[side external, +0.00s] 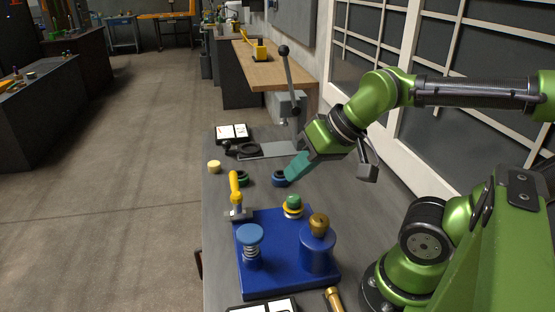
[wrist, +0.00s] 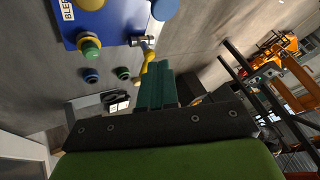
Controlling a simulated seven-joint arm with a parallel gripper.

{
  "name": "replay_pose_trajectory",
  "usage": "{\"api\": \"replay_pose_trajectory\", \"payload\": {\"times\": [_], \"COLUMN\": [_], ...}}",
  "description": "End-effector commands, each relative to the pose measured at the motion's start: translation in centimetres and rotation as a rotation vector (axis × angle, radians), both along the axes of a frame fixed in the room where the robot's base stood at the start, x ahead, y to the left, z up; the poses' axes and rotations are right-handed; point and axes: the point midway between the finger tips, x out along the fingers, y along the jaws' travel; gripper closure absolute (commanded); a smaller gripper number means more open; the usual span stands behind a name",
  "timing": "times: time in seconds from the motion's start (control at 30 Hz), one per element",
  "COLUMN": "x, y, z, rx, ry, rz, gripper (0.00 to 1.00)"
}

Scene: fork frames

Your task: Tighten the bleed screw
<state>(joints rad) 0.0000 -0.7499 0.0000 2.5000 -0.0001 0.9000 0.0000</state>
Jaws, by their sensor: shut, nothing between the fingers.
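A blue block (side external: 275,283) on the grey bench carries several fittings. They are a brass knob (side external: 318,224) on a blue cylinder, a green knob (side external: 293,201) with a yellow ring, a blue knob (side external: 250,234) over a spring, and a yellow-handled lever (side external: 235,186). In the wrist view a white label (wrist: 67,10) starting "BLE" is cut off at the top edge; I cannot tell which fitting it names. My gripper (side external: 289,178) is shut and empty, its teal fingers tilted down behind the block, apart from its fittings. The fingers show in the wrist view (wrist: 158,68).
A blue-topped ring (side external: 280,178) lies by the fingertips, with a green-topped ring (side external: 242,179) and a yellow puck (side external: 214,166) to the left. A tall lever press (side external: 289,90) stands behind. A brass tool (side external: 333,300) lies at the block's near right.

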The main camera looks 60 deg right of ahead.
Motion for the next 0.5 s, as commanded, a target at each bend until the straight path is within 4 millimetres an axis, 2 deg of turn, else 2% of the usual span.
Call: {"api": "replay_pose_trajectory", "payload": {"times": [0.33, 0.5], "x": [0.0, 0.59], "y": [0.0, 0.31], "z": [0.0, -0.18], "rx": [0.0, -0.003], "ry": [0.0, 0.025], "rz": [0.0, 0.019], "gripper": [1.0, 0.74]}}
